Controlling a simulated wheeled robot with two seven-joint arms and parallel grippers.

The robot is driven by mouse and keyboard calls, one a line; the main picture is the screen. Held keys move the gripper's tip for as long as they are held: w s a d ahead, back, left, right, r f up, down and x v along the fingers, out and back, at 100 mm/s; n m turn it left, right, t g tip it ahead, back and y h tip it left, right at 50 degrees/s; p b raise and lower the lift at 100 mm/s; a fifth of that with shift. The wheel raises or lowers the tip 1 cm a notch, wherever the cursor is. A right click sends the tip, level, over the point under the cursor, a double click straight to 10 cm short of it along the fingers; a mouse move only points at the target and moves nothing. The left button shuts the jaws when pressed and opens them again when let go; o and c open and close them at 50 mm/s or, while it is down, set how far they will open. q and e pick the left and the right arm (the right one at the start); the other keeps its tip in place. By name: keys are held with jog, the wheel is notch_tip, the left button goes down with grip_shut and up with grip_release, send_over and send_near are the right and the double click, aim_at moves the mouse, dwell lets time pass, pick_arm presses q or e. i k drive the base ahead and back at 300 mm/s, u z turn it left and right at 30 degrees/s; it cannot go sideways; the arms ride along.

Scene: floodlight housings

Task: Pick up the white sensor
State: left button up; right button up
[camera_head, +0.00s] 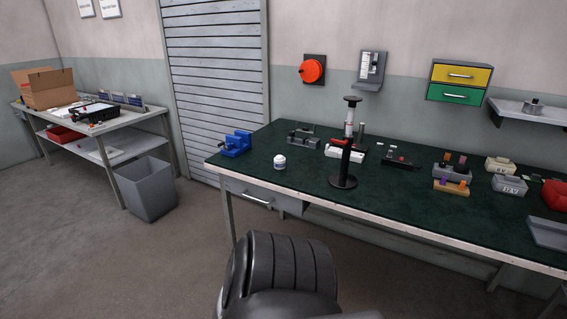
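A small, round white object (280,161) stands on the green top of the workbench (315,185), near its front left part. It has a darker band and looks like the white sensor, but it is too small to be sure. It stands apart from the things around it, with a black stand (344,182) to its right and a blue vise (236,144) to its left. Neither of my grippers is in view, and nothing is seen touching the white object.
Several grey housings and small blocks (452,188) fill the bench's right side. A grey bin (148,188) stands on the floor at left, before a side table (110,122). The floor at left front is clear.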

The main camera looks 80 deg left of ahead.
aim_at(279, 161)
jog(key=u, duration=0.55)
jog(key=i, duration=0.9)
jog(key=u, duration=1.4)
jog(key=i, duration=0.5)
jog(key=u, duration=0.45)
